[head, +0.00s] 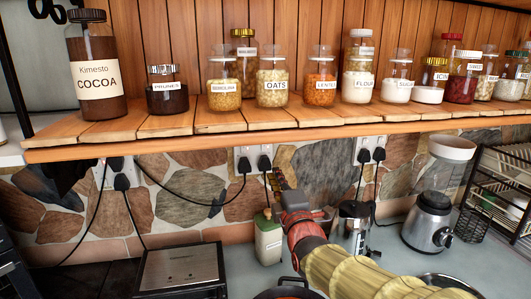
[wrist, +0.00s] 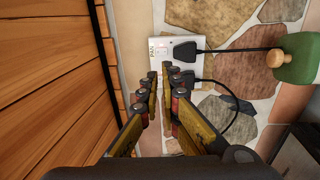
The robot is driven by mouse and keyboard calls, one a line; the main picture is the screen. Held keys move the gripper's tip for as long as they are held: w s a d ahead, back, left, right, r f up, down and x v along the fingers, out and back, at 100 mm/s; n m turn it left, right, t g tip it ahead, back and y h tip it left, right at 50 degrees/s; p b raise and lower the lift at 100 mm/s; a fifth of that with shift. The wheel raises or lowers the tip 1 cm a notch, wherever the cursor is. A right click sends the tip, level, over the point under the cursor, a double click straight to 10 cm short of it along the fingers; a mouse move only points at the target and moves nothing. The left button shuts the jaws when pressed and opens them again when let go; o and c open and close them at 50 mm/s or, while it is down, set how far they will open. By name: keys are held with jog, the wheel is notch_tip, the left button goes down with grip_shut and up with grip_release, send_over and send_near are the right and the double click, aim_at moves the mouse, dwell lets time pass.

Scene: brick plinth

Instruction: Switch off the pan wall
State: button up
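A white wall socket plate (wrist: 165,75) marked PAN shows in the wrist view, turned sideways. Two black plugs sit in it, and a small reddish mark shows at the switch (wrist: 161,50) by the label. In the head view the plate (head: 239,158) is on the stone wall under the shelf, partly covered by its plugs. My gripper (wrist: 160,70) is in front of the plate, its fingers parallel with a narrow empty gap between them. In the head view my gripper (head: 279,179) is near the right plug. I cannot tell whether a fingertip touches the plate.
The wooden shelf (head: 180,128) with jars overhangs the sockets. A corked green bottle (head: 268,243) stands below my gripper. A toaster (head: 180,268), French press (head: 352,228) and blender (head: 430,220) stand on the counter. Other sockets flank this one.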

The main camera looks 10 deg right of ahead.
aim_at(264, 147)
grip_shut()
jog(key=w+b, duration=0.1)
jog(key=w, duration=0.3)
jog(key=w+r, duration=0.1)
jog(key=w, duration=0.4)
jog(key=w+b, duration=0.1)
jog(key=w, duration=0.3)
jog(key=shift+w+r+b, duration=0.2)
jog(key=shift+w+b, duration=0.05)
jog(key=shift+b, duration=0.1)
jog(key=shift+w+r, duration=0.1)
jog(key=shift+w, duration=0.05)
